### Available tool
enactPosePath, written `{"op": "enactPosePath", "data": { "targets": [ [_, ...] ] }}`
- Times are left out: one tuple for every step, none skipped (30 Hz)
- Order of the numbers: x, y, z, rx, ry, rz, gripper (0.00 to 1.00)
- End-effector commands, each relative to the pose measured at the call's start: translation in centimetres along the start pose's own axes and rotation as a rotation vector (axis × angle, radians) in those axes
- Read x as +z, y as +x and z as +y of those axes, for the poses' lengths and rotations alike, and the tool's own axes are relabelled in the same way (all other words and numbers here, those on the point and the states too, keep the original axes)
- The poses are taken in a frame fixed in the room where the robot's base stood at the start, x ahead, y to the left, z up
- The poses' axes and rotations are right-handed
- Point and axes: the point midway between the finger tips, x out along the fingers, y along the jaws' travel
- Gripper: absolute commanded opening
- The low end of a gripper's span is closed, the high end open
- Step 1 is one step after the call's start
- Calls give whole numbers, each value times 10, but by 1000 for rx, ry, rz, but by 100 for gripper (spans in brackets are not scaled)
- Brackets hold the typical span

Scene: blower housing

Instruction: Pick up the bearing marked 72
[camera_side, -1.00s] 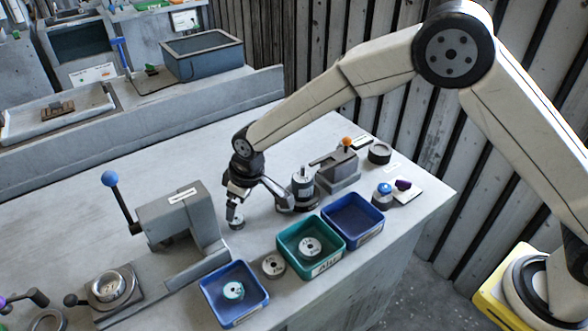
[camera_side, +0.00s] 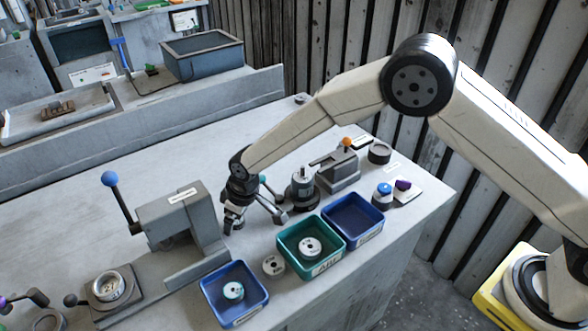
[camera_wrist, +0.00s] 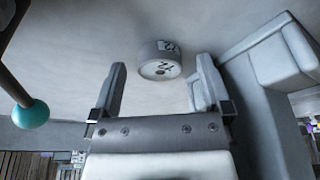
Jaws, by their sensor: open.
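A pale round bearing (camera_wrist: 160,68) stands on the bench top in the wrist view, with a dark marking on its face that I cannot read surely. My gripper (camera_wrist: 160,82) is open, and its two fingers stand either side of the bearing's line, apart from it. The bearing lies a little beyond the fingertips. In the side view my gripper (camera_side: 255,221) hangs low over the bench, and its fingers hide the bearing there. Another bearing (camera_side: 273,265) lies on the bench, and one (camera_side: 310,246) lies in the green tray (camera_side: 283,242); their marks are too small to read.
A blue tray (camera_side: 206,300) holds a teal-centred part. A second blue tray (camera_side: 340,208) looks empty. A grey press (camera_side: 170,222) with a blue-knobbed lever stands left of my gripper. A dark post fixture (camera_side: 302,190) is close on the right.

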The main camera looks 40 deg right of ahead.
Motion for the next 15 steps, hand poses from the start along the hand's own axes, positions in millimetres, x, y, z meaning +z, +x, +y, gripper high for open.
{"op": "enactPosePath", "data": {
  "targets": [
    [0,1,0,0,0,1,99],
    [0,1,0,0,0,1,99],
    [0,1,0,0,0,1,99],
    [0,1,0,0,0,1,99],
    [0,1,0,0,0,1,99],
    [0,1,0,0,0,1,99],
    [0,1,0,0,0,1,99],
    [0,1,0,0,0,1,99],
    [0,1,0,0,0,1,99],
    [0,1,0,0,0,1,99],
    [0,1,0,0,0,1,99],
    [0,1,0,0,0,1,99],
    [0,1,0,0,0,1,99],
    [0,1,0,0,0,1,99],
    [0,1,0,0,0,1,99]
  ]
}}
